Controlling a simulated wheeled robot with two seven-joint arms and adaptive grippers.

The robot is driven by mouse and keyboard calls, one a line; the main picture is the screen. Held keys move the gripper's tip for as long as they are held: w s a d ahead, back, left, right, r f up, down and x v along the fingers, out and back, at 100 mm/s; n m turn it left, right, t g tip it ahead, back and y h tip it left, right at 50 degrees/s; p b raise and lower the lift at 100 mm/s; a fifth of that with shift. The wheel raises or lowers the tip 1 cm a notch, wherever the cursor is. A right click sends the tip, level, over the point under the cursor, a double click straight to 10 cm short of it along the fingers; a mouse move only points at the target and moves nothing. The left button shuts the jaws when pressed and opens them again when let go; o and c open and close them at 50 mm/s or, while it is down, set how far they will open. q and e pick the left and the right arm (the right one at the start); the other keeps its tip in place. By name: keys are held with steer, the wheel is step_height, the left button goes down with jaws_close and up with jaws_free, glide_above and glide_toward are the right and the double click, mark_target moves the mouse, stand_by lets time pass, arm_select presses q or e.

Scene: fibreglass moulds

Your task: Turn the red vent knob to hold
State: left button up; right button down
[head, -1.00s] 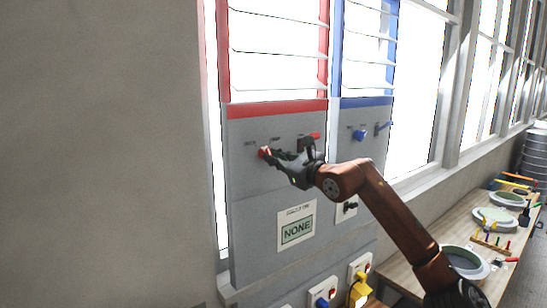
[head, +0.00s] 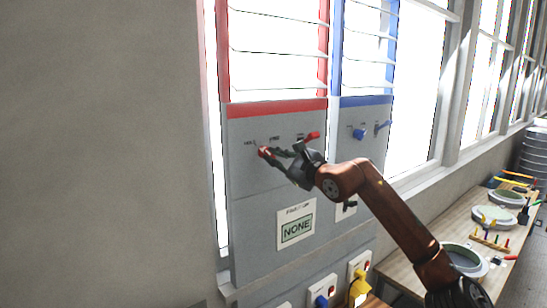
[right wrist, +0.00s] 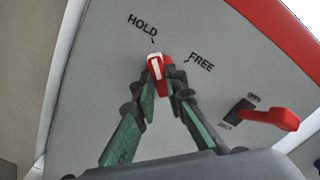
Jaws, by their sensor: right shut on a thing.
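The red vent knob (head: 262,151) is on the grey panel below the red-framed louvres. It also shows in the right wrist view (right wrist: 156,68), with a white pointer line aimed at the HOLD tick and away from FREE. My right gripper (head: 270,154) is at the knob, its two fingers on either side of it and shut on it. The fingers cover part of the knob's lower sides in the right wrist view. My left gripper is not in view.
A red lever (right wrist: 272,117) sticks out of the same panel, right of the knob. A blue knob (head: 359,134) and blue lever (head: 383,126) are on the neighbouring panel. A sign reading NONE (head: 297,229) is below. A workbench with moulds (head: 462,262) runs along the right.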

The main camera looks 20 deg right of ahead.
steer(key=c, duration=2)
jaws_free()
steer(key=shift+o, duration=0.2)
steer(key=v, duration=1.2)
